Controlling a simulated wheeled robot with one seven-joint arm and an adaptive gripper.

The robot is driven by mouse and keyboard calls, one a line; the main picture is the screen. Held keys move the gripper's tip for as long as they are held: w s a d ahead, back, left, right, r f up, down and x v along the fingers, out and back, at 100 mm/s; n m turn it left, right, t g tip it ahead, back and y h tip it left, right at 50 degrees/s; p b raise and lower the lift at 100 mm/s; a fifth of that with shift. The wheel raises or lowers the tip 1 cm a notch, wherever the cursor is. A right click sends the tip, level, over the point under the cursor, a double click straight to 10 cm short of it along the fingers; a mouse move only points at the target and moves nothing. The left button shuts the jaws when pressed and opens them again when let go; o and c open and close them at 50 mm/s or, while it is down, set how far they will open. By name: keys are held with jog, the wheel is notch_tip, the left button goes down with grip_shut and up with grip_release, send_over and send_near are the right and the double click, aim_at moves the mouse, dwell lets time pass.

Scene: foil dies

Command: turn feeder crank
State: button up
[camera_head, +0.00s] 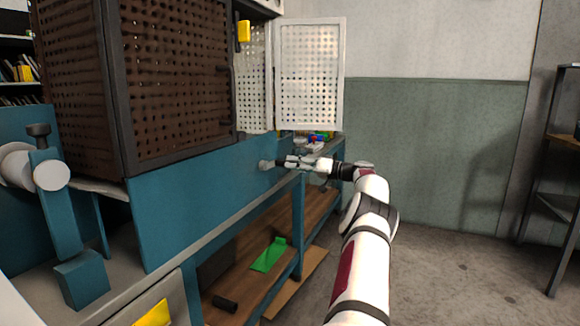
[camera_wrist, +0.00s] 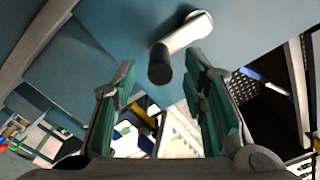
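The feeder crank sticks out of the blue panel in the wrist view, with a pale crank arm (camera_wrist: 187,32) and a dark cylindrical handle (camera_wrist: 160,64) at its near end. In the head view a small pale grey part (camera_head: 265,165) of it shows on the blue panel, just left of my fingertips. My gripper (camera_head: 281,162) is open, its teal-padded fingers spread wide in the wrist view. The handle lies ahead of the gap between the fingertips, with nothing visibly held. Contact with the fingers cannot be told.
A dark perforated cabinet (camera_head: 180,80) stands above the blue bench panel (camera_head: 200,210). A white pegboard door (camera_head: 310,75) hangs open behind my gripper. A green part (camera_head: 269,256) lies on the wooden lower shelf. A metal rack (camera_head: 562,150) stands far right; the floor between is clear.

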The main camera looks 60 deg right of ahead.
jog(key=s, duration=0.9)
jog(key=shift+s+d, duration=0.15)
jog(key=shift+d, duration=0.25)
